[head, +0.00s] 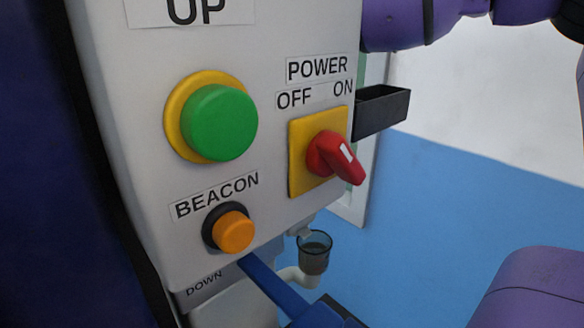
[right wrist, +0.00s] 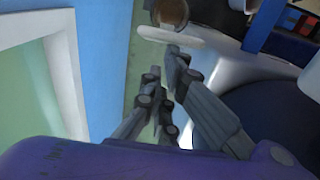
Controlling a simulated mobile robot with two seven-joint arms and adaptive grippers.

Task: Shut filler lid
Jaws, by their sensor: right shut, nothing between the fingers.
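The filler is a small clear cup (head: 314,254) with dark contents on a white elbow pipe, below the control box in the head view. A small pale piece sits at its rim on the left; I cannot tell whether it is the lid. In the right wrist view a round brownish cup (right wrist: 172,12), which looks like the filler, shows at the top edge. My right gripper (right wrist: 164,62) is shut and empty, its fingertips pointing towards that cup and apart from it in the picture. My left gripper is not in view.
The white control box (head: 270,35) carries a green button (head: 220,122), an orange button (head: 234,232) and a red switch (head: 334,156). A black tray (head: 382,111) juts out behind it. A blue bar (head: 275,285) runs below the box, left of the cup.

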